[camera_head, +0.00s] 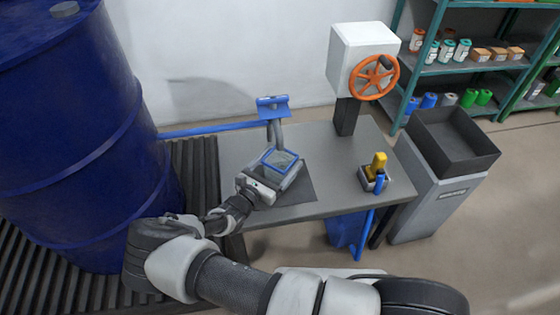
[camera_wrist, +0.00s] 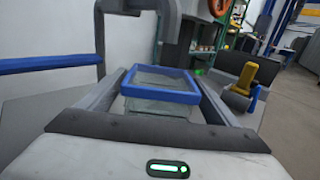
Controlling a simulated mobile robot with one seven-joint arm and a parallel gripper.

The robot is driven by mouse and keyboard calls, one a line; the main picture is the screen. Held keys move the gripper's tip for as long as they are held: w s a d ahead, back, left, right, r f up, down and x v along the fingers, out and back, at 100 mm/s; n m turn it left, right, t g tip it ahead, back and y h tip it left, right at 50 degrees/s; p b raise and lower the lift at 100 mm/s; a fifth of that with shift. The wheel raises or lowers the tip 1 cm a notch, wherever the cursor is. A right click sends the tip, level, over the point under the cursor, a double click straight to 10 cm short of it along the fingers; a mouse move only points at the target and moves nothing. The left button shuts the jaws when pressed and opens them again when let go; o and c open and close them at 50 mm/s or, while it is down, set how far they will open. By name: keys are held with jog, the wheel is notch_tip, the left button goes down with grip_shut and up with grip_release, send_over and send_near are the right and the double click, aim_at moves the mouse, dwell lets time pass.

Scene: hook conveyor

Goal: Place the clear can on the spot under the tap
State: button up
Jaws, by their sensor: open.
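The clear can (camera_head: 281,160) is a see-through box with a blue rim. It stands on the grey table under the tap (camera_head: 274,130), a grey curved pipe with a blue top piece. A dark square spot (camera_head: 298,192) shows on the table, partly hidden by my gripper. My gripper (camera_head: 275,168) is open, with its fingers on either side of the can. In the wrist view, the can (camera_wrist: 160,95) stands upright between the spread fingers (camera_wrist: 163,88). Whether a finger touches it, I cannot tell. The can's base is hidden.
A white box with an orange wheel (camera_head: 374,77) stands on a post behind. A yellow-handled lever (camera_head: 377,168) sits at the table's right. A blue drum (camera_head: 80,140) stands on the roller conveyor (camera_head: 200,185) at left. A grey bin (camera_head: 440,190) and stocked shelves are at right.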

jog(key=shift+r, duration=0.15)
jog(key=shift+r+p, duration=0.4)
jog(key=shift+p, duration=0.05)
jog(key=p+v, duration=0.1)
jog(key=v, duration=1.1)
jog(key=s+d+r+m+g+y, duration=0.1)
jog(key=s+d+r+m+g, duration=0.1)
jog(key=d+r+m+g, duration=0.6)
jog(key=s+d+r+m+g, duration=0.1)
jog(key=d+r+m+g, duration=0.5)
jog(key=r+m, duration=0.4)
jog(key=s+d+r+m+t+y, duration=0.2)
jog(key=s+d+r+m+y, duration=0.2)
jog(key=r, duration=0.6)
jog(key=s+d+r+m+t+y, duration=0.2)
jog(key=s+d+r+m+y, duration=0.2)
jog(key=s+r+m, duration=0.3)
jog(key=s+d+r, duration=0.1)
jog(key=s+r, duration=0.3)
jog(key=shift+s+r+m, duration=0.2)
jog(key=shift+s+m, duration=0.1)
jog(key=shift+m, duration=0.1)
